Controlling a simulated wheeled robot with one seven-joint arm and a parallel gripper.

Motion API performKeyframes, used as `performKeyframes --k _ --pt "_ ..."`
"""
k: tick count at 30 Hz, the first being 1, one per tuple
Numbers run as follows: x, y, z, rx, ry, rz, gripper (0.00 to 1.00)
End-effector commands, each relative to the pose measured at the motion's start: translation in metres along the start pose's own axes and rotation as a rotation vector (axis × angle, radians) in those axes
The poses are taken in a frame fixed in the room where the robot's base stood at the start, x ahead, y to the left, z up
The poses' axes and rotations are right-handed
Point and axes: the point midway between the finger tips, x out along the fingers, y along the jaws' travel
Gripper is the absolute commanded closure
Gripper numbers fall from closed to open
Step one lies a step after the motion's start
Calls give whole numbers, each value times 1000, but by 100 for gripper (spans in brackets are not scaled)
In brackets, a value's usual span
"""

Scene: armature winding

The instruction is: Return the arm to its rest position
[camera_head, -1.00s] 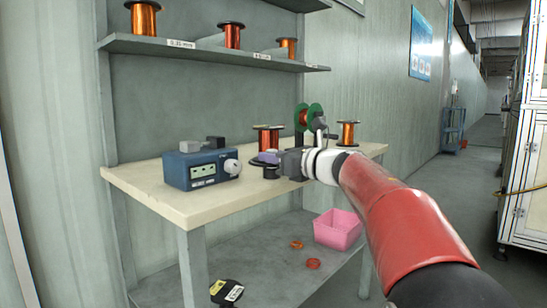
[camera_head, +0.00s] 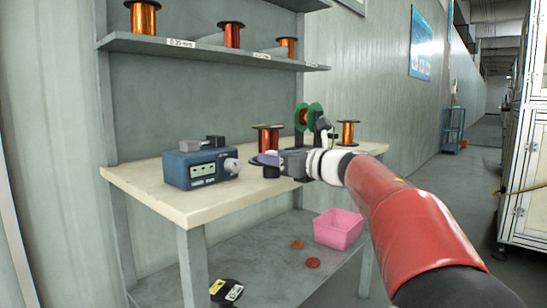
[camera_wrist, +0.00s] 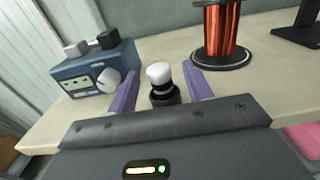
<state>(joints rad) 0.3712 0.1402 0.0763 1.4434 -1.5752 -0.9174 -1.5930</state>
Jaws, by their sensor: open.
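My gripper (camera_head: 268,160) is over the cream workbench (camera_head: 190,205), at the end of my red arm. In the wrist view its two purple fingers (camera_wrist: 161,97) are spread apart. A small black post with a white top (camera_wrist: 160,82) shows between or just beyond them, and I cannot tell how far below it is. I see nothing clamped in the fingers. The blue winding machine (camera_head: 200,166) with a dial stands left of my gripper, apart from it. A copper wire spool (camera_head: 267,137) stands just behind my gripper, and it also shows in the wrist view (camera_wrist: 222,35).
A green-flanged spool on a stand (camera_head: 303,117) and another copper spool (camera_head: 347,133) stand at the bench's right. A shelf (camera_head: 180,46) with several spools hangs above. A pink bin (camera_head: 338,229) sits on the lower shelf. The bench front is clear.

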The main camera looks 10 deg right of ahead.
Motion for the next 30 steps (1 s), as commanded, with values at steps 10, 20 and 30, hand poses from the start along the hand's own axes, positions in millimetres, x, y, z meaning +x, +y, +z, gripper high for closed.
performKeyframes --k 10,20,30 --pt "-56 0 0 -1 -1 -3 50" --pt "-78 6 26 451 -206 -234 50" --pt "-183 45 -97 1857 -672 -796 50"
